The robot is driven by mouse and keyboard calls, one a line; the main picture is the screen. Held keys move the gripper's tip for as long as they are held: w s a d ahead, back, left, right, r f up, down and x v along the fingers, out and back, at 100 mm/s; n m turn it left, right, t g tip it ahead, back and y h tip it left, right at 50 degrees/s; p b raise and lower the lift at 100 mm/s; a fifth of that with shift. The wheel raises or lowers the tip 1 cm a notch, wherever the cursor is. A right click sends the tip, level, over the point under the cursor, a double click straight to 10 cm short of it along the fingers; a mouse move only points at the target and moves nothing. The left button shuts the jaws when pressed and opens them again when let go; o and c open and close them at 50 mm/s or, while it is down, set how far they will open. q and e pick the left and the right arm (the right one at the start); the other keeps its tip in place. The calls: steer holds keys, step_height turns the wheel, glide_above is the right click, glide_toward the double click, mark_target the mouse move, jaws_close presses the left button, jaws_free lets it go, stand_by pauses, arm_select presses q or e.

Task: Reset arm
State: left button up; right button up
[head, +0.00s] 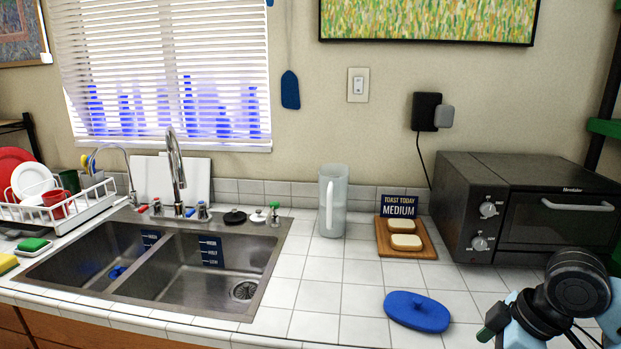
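The task names no object of the place. Part of my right arm, black and light blue, shows at the lower right corner in the head view, in front of the toaster oven. No fingertips can be made out on it. My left arm and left gripper are not in the picture.
A toaster oven (558,216) stands at the right. Bread slices lie on a wooden board (391,250) beside a sign (399,206). A clear pitcher (333,201) stands left of them. A blue oval lid (417,311) lies in front. The double sink (205,312) and dish rack (80,215) are left.

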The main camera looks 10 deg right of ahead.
steer(key=s+a+f+m, duration=0.1)
steer(key=s+a+f, duration=0.45)
steer(key=f, duration=0.45)
steer(key=s+a+f+m, duration=0.1)
steer(key=s+a+f, duration=0.4)
steer(key=s+f, duration=0.3)
steer(key=s+d+f+m+g+h, duration=0.1)
steer(key=s+f+m+h, duration=0.2)
steer(key=s, duration=0.7)
steer(key=s+d+f+m+g, duration=0.15)
steer(key=s+f+m, duration=0.25)
steer(key=s, duration=0.6)
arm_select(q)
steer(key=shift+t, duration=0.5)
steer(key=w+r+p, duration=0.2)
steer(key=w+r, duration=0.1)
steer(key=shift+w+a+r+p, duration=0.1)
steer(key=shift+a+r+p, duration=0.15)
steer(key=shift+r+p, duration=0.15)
arm_select(e)
steer(key=w+a+f+t+y, duration=0.1)
steer(key=w+a+f+t, duration=0.2)
steer(key=w+f+t, duration=0.2)
steer(key=w+t, duration=0.3)
steer(key=shift+w+a+f+n+t+y, duration=0.2)
steer(key=shift+a+f+n+t+y, duration=0.1)
steer(key=shift+a+f+t, duration=0.05)
